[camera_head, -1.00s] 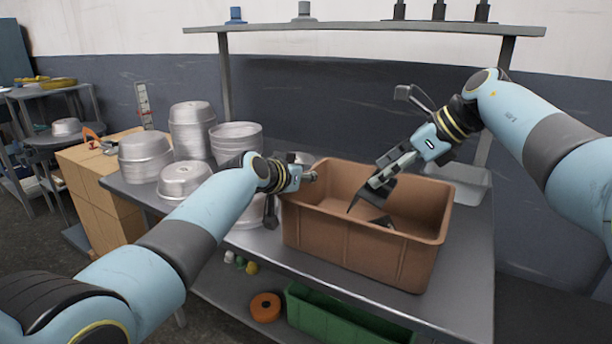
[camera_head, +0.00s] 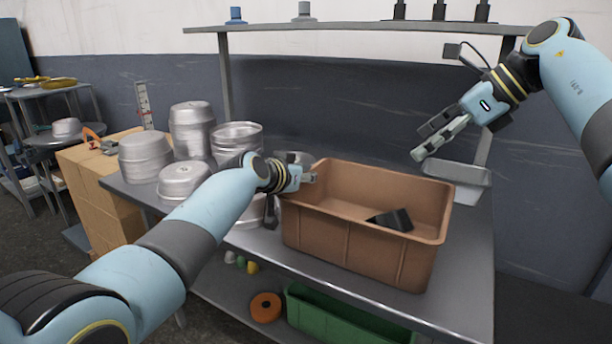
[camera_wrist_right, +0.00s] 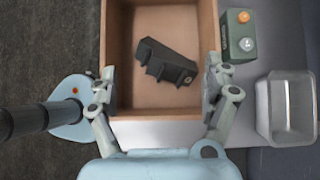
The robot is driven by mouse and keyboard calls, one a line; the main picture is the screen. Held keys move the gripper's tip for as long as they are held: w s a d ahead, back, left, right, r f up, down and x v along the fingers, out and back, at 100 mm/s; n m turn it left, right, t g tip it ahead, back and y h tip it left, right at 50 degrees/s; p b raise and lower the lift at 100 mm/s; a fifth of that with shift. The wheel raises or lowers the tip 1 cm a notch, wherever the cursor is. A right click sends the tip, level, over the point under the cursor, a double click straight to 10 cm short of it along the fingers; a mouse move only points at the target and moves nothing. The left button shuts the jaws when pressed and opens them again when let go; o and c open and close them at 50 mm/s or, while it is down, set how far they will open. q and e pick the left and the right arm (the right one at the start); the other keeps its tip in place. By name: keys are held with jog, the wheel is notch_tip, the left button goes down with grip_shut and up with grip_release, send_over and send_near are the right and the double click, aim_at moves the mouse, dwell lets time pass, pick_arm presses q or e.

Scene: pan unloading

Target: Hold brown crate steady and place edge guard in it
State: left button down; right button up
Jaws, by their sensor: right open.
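The brown crate (camera_head: 345,237) stands on the metal table, and its inside also shows in the right wrist view (camera_wrist_right: 166,98). The black edge guard (camera_head: 394,220) lies on the crate's floor; in the right wrist view the edge guard (camera_wrist_right: 166,62) lies tilted, clear of the walls. My left gripper (camera_head: 310,177) is at the crate's left rim; its fingers are too small and partly hidden to show whether they grip the rim. My right gripper (camera_head: 420,146) is open and empty, above the crate's right back side; its fingers (camera_wrist_right: 160,92) show apart in the wrist view.
A clear tray (camera_head: 458,178) stands behind the crate on the right. A green box with buttons (camera_wrist_right: 239,36) is beside the crate. Several metal pans (camera_head: 190,128) stand at the left. A shelf (camera_head: 365,29) runs above the table, and a green bin (camera_head: 345,318) is below.

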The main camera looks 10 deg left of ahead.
pick_arm(q)
jog(key=c, duration=1.4)
grip_release()
pick_arm(e)
jog(key=shift+v, duration=1.1)
